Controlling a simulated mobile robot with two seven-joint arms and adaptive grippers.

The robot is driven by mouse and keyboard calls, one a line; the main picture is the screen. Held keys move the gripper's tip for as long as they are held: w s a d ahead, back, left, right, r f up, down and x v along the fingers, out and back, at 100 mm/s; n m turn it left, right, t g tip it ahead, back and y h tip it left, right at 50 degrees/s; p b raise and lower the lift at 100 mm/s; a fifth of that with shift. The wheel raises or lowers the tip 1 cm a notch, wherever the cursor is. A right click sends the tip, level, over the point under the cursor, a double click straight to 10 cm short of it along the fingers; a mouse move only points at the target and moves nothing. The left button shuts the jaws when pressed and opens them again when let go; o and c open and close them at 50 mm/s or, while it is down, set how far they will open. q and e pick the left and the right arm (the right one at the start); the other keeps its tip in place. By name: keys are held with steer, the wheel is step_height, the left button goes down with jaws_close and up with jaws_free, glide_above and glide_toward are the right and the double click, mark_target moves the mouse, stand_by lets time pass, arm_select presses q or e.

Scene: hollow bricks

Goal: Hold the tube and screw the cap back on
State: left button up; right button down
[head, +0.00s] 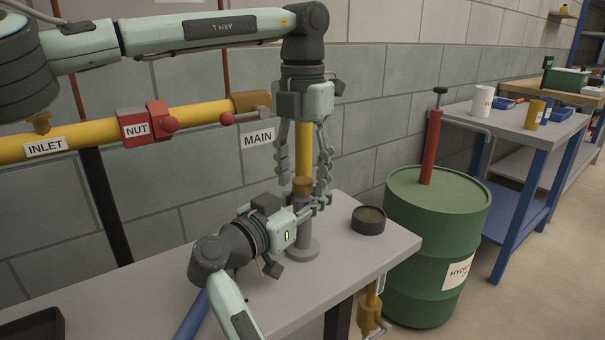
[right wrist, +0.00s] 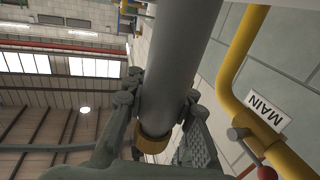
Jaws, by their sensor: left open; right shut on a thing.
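The grey tube (head: 302,238) stands upright at the table's back, its lower end in or on a round grey foot. The brown cap (head: 303,186) sits at its top end; I cannot tell how tightly it is threaded. My right gripper (head: 309,208) is shut on the tube just below the cap. In the right wrist view its fingers (right wrist: 162,115) lie on either side of the tube (right wrist: 180,60), near the cap (right wrist: 152,143). My left gripper (head: 303,183) points down, open, its fingers on either side of the cap, apparently not touching it.
A dark round dish (head: 368,220) sits on the grey table (head: 350,262) right of the tube. A black tray (head: 32,328) is at the front left. A green drum (head: 435,240) with a red pump stands beside the table. Yellow pipes (head: 75,142) run along the wall behind.

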arm_select(q)
steer(key=shift+r, duration=0.15)
step_height(320, 180, up, 12)
stand_by(0.4)
arm_select(e)
steer(key=c, duration=1.2)
jaws_free()
steer(key=v, duration=1.2)
